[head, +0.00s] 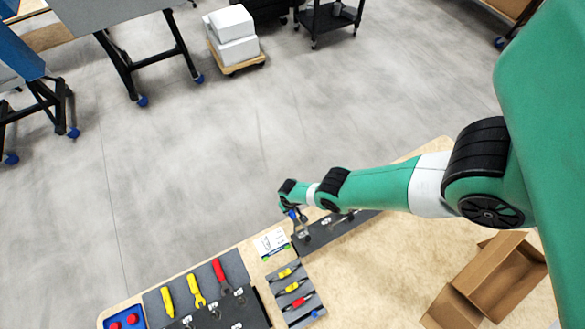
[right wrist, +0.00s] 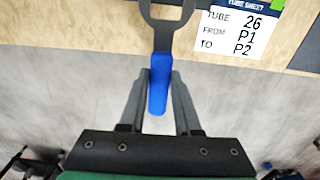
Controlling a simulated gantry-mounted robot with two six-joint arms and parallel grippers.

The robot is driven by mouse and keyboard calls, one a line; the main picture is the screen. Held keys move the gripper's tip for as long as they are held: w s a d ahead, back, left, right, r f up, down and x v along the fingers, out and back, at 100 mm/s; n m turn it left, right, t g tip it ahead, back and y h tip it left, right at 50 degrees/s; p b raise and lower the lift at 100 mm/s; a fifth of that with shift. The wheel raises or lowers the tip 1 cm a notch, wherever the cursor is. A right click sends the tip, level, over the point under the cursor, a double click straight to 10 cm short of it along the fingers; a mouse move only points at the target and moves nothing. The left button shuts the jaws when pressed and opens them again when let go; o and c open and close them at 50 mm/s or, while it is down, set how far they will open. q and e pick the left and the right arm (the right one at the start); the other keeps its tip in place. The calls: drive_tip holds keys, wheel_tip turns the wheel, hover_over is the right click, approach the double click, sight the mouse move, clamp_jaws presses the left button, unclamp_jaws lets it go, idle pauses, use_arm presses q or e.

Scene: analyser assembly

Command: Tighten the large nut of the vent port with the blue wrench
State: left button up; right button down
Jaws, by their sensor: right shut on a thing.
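My right gripper (head: 298,217) is shut on the blue handle of a wrench (right wrist: 158,92), which shows in the right wrist view between the two grey fingers (right wrist: 160,88). The wrench's dark grey head points away from the gripper and is cut off by the top edge of that view. In the head view the gripper is over the left end of a dark panel (head: 322,234) at the table's far edge. The vent port and its large nut cannot be made out; whether the wrench touches anything there cannot be told. My left gripper is not in view.
A printed tube sheet (head: 272,243) lies left of the panel. A grey tray (head: 285,292) holds several coloured-handled tools. A dark mat (head: 238,268) carries yellow and red-handled tools, beside a blue bin (head: 133,310). Open cardboard boxes (head: 505,277) stand at right; the wooden tabletop (head: 385,265) between is clear.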

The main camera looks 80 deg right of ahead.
drive_tip(key=shift+w+d+r, duration=0.95)
drive_tip(key=shift+d+r, duration=0.05)
drive_tip(key=shift+d, duration=0.2)
wheel_tip(320, 180, up, 6)
drive_tip(key=p, duration=0.6)
drive_tip(key=shift+r+p, duration=0.4)
drive_tip(key=shift+r, duration=0.15)
drive_tip(key=shift+f, duration=0.1)
